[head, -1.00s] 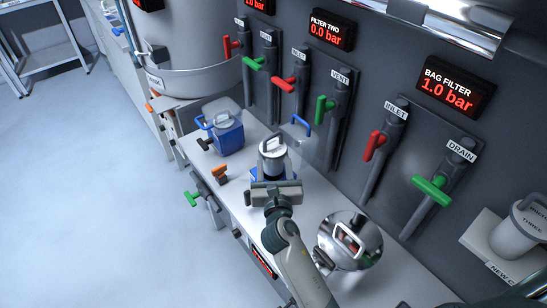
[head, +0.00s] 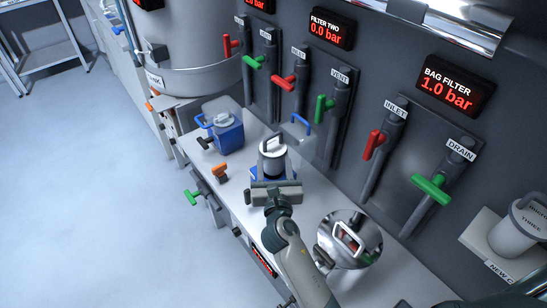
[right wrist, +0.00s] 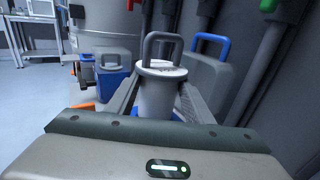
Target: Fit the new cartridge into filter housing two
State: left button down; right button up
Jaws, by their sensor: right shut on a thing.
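The white cartridge (head: 272,164) with a dark loop handle is upright in my right gripper (head: 276,187). In the right wrist view the cartridge (right wrist: 160,92) stands between the two fingers, which are shut on it. Blue parts of filter housing two (head: 257,174) show around its lower end; the gripper hides the rest, and I cannot tell how deep the cartridge sits. A grey lid with a blue handle (right wrist: 209,75) stands raised just behind it. The filter two display (head: 331,28) reads 0.0 bar. My left gripper is not in view.
Another blue housing (head: 227,135) stands to the left. Inlet (head: 284,83) and vent (head: 325,108) handles are on the wall behind. A shiny round lid (head: 350,239) is to the right, and another cartridge (head: 515,232) stands on a shelf at the far right.

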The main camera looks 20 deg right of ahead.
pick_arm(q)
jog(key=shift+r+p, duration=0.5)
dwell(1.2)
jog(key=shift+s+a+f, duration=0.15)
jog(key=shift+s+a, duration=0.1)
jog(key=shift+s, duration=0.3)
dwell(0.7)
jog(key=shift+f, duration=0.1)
pick_arm(e)
jog(key=shift+f, duration=0.15)
pick_arm(q)
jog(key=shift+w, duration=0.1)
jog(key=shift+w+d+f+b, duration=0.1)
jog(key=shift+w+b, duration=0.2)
jog(key=shift+b, duration=0.05)
pick_arm(e)
jog(key=shift+f, duration=0.2)
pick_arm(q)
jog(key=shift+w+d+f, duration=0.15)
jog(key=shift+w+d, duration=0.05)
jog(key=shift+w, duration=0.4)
pick_arm(e)
jog(key=shift+f, duration=0.4)
pick_arm(q)
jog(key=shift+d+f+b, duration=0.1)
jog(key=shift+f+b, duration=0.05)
jog(key=shift+b, duration=0.3)
pick_arm(e)
jog(key=shift+f, duration=0.25)
